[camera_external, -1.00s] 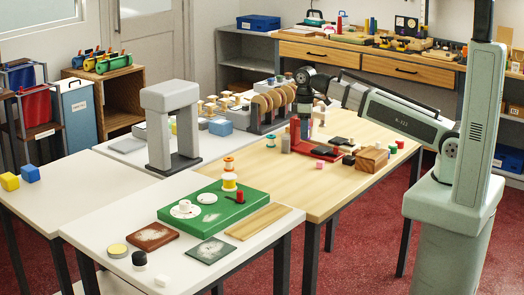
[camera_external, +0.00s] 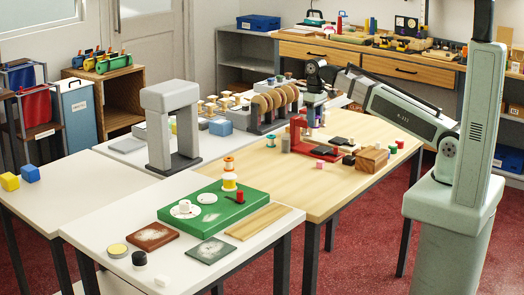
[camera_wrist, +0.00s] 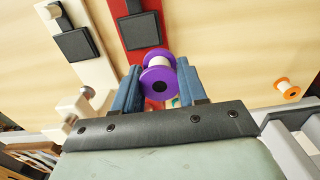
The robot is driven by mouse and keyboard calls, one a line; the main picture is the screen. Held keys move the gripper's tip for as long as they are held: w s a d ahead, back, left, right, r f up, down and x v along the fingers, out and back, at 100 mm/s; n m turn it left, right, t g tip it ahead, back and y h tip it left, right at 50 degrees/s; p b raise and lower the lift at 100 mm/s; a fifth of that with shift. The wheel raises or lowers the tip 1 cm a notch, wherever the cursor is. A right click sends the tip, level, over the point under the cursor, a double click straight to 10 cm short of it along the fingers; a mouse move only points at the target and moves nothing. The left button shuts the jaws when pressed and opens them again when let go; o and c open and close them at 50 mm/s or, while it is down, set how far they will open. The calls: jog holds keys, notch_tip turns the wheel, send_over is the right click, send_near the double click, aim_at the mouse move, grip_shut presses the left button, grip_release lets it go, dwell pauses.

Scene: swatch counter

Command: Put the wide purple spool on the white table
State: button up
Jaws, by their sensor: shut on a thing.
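My gripper (camera_wrist: 157,85) is shut on the purple spool (camera_wrist: 160,56), which has purple flanges and a white core. The spool sits between the two blue fingers in the wrist view. In the external view my gripper (camera_external: 314,117) is over the wooden table, beside the red stand (camera_external: 296,133); the spool shows there only as a small purple patch. The white table (camera_external: 105,228) is at the front left, with its top partly covered by other things.
A green board (camera_external: 222,215) with white discs lies on the white table, a yellow-and-white spool (camera_external: 230,182) and orange spool (camera_external: 229,163) behind it. A grey arch (camera_external: 158,130) stands behind. A wooden block (camera_external: 371,159) is right of the red stand. The white table's left corner has bare room.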

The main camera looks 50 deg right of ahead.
jog(key=n, duration=0.1)
send_over(303, 162)
jog(key=f, duration=0.2)
jog(key=shift+s+a+f+m, duration=0.1)
jog(key=shift+f+m, duration=0.6)
jog(key=shift+f, duration=1.75)
jog(key=shift+s+a+f+m, duration=0.1)
jog(key=shift+f+m, duration=0.6)
jog(key=shift+f, duration=1.7)
jog(key=shift+f, duration=0.15)
jog(key=o, duration=1.1)
notch_tip(303, 162, up, 11)
jog(key=shift+o, duration=0.5)
jog(key=shift+r, duration=0.7)
